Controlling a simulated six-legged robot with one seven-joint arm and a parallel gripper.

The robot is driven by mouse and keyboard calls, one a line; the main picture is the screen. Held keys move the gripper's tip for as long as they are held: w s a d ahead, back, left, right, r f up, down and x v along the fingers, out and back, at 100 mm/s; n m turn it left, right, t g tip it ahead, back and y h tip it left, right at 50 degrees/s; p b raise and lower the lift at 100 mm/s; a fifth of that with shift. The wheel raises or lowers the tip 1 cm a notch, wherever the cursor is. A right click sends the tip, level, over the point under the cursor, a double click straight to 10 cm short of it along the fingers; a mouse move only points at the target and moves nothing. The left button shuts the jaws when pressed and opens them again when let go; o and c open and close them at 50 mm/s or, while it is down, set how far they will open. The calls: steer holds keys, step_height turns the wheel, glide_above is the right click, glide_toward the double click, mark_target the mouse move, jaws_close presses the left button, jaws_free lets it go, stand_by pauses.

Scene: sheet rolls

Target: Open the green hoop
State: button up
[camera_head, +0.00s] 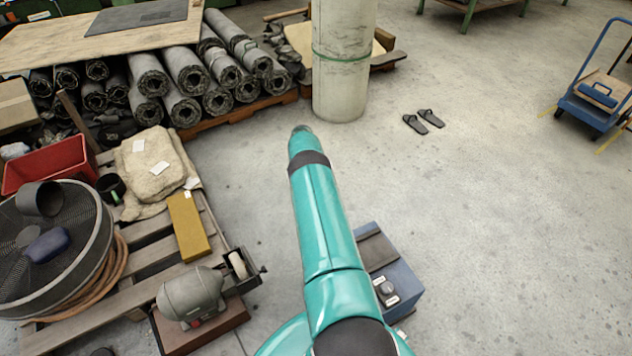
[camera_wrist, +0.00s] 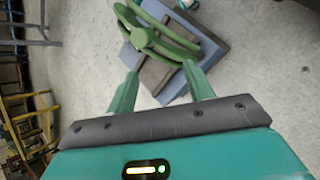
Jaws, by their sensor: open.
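The green hoop (camera_wrist: 178,42) is a round hand wheel with spokes and a hub, seen at the top of the wrist view, its upper part cut off by the frame edge. It sits over a blue-grey box with a brown top (camera_wrist: 160,75). The box (camera_head: 405,278) also shows in the head view, partly behind my arm; the hoop is hidden there. My gripper (camera_wrist: 160,72) is open, its two green fingers apart on either side of the box top, just below the hoop in the picture.
A bench grinder (camera_head: 192,294) and a pallet (camera_head: 150,262) with a large fan (camera_head: 50,240) stand left of my arm. Dark sheet rolls (camera_head: 185,75) lie behind. A pillar (camera_head: 342,90) stands ahead, sandals (camera_head: 423,121) beside it. The floor on the right is largely clear.

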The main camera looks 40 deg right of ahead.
steer(key=shift+v, duration=2.35)
steer(key=shift+s, duration=0.1)
